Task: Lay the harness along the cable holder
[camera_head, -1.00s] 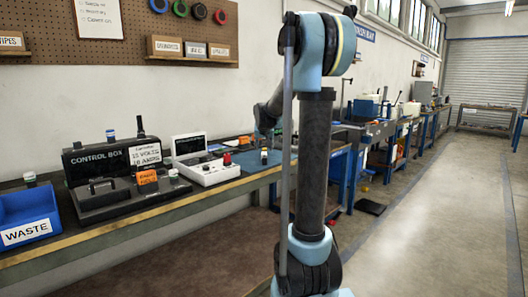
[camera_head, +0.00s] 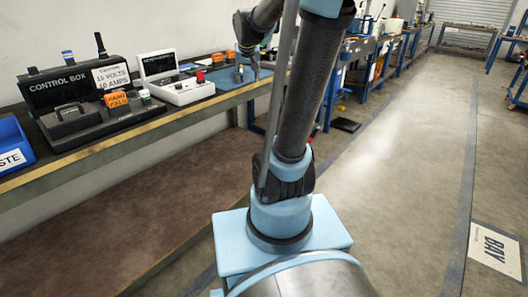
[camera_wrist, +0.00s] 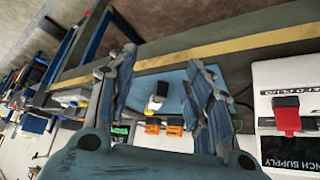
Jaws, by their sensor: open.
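My gripper (camera_wrist: 162,70) is open in the wrist view, with its two grey-blue fingers spread over a blue mat (camera_wrist: 180,80). Between the fingers are a small white, black and yellow piece (camera_wrist: 157,97) and two orange blocks (camera_wrist: 164,128). The gap between the fingers looks empty. In the head view my gripper (camera_head: 247,73) hangs over the mat on the bench, partly behind my arm. I cannot make out the harness or the cable holder for sure in either view.
A white bench supply (camera_head: 187,90) with a red knob stands left of my gripper. Further left are the black control box (camera_head: 80,90), an orange labelled block (camera_head: 117,103) and a blue waste bin (camera_head: 12,148). The floor right of my arm is mostly clear.

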